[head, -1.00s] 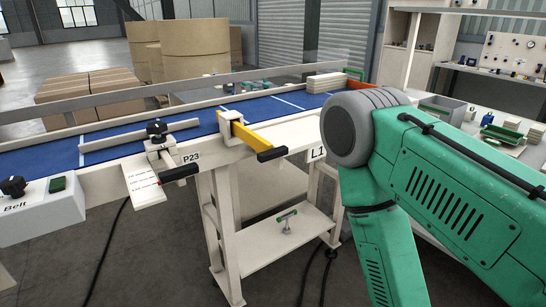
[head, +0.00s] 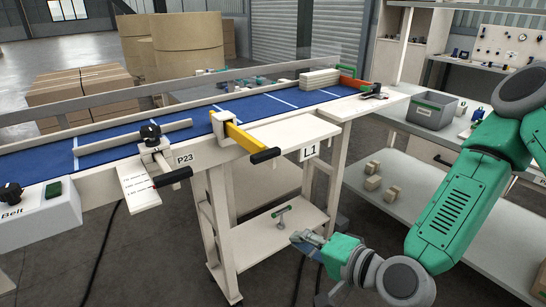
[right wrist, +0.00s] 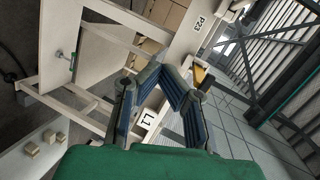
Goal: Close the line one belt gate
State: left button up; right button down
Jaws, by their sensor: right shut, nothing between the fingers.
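The yellow gate bar (head: 240,137) with a black handle (head: 265,156) sits at the near edge of the blue belt (head: 185,131). It slants outward from its white bracket, with the handle beyond the near frame edge, beside the L1 label (head: 310,152). My right gripper (head: 298,238) is low in front of the line's stand, below and right of the handle and apart from it. It is shut and empty. The right wrist view shows its fingers (right wrist: 166,72) from behind, the L1 label (right wrist: 148,121) and a bit of yellow (right wrist: 199,75). My left gripper is not in view.
A white guide rail with a black knob (head: 150,133) and a P23 label are left of the gate. The stand's lower shelf (head: 275,225) holds a small green-handled tool. A workbench with a grey bin (head: 435,110) is at right. Open floor lies in front.

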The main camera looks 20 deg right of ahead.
jog(key=w+d+r+m+t+h, duration=0.1)
jog(key=w+d+r+m+t, duration=0.25)
jog(key=r, duration=0.55)
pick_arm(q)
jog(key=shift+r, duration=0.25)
pick_arm(e)
send_near(268, 158)
jog(key=shift+t, duration=0.25)
jog(key=x, duration=0.8)
jog(key=shift+a+f, duration=0.1)
jog(key=shift+f, duration=0.15)
